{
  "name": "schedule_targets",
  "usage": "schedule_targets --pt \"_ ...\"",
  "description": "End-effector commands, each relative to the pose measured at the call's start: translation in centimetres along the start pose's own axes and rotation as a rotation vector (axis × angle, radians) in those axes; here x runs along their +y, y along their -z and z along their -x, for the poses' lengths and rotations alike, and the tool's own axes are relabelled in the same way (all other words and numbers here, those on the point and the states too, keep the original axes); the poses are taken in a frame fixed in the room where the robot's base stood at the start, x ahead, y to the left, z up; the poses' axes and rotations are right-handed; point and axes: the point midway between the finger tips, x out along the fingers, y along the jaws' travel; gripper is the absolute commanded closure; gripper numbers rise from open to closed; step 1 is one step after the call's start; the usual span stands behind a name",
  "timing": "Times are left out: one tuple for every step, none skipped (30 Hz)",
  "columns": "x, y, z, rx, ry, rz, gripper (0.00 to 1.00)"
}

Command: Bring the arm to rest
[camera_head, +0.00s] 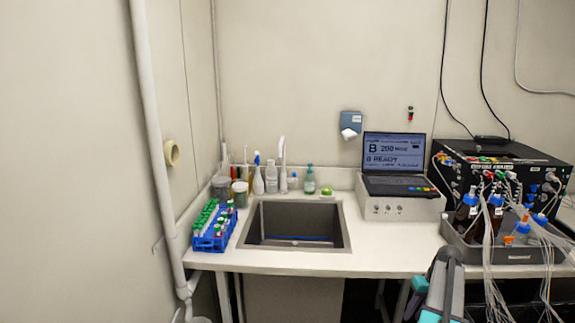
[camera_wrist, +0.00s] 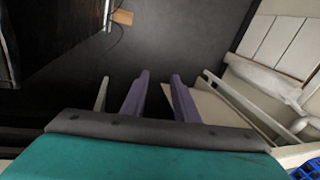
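My gripper (camera_wrist: 160,75) shows in the wrist view as two purple-grey fingers beyond a teal and dark grey housing. A gap shows between the fingers, and nothing is held in it. Below the fingers is dark floor (camera_wrist: 205,45). In the head view, part of my arm (camera_head: 445,285), grey with teal, rises at the bottom edge in front of the counter. My gripper's fingers cannot be made out in the head view.
The white counter (camera_head: 300,263) holds a sink (camera_head: 345,240), a blue tube rack (camera_head: 212,243) at left, a laptop (camera_head: 395,155), and a grey tray (camera_head: 455,243) of bottles with hanging tubes at right. A pale pipe (camera_head: 150,120) runs along the left wall.

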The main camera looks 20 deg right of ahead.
Motion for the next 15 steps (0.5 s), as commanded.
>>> schedule_targets --pt "-1.8 -0.1 -2.2 -0.02 0.004 0.008 0.73" --pt "-2.8 -0.1 -3.3 -0.031 0.005 0.012 0.73" --pt "-3.9 -0.2 -4.7 -0.045 0.007 0.016 0.73" --pt "-4.8 -0.3 -5.7 -0.055 0.007 0.019 0.73" --pt "-5.7 -0.4 -6.8 -0.066 0.008 0.021 0.73" --pt "-6.9 -0.6 -8.1 -0.079 0.007 0.027 0.73" --pt "-7.7 -0.7 -9.2 -0.09 0.007 0.029 0.73" --pt "-8.6 -0.9 -10.2 -0.102 0.006 0.033 0.73" --pt "-9.8 -1.2 -11.5 -0.116 0.005 0.037 0.73" --pt "-10.6 -1.5 -12.5 -0.126 0.005 0.04 0.73" --pt "-11.5 -1.7 -13.4 -0.136 0.004 0.044 0.73" --pt "-12.6 -2.1 -14.7 -0.15 0.002 0.049 0.73" --pt "-13.4 -2.5 -15.6 -0.161 0.0 0.052 0.73" --pt "-14.2 -2.8 -16.5 -0.171 -0.002 0.056 0.73" --pt "-15.3 -3.3 -17.7 -0.186 -0.005 0.061 0.73"
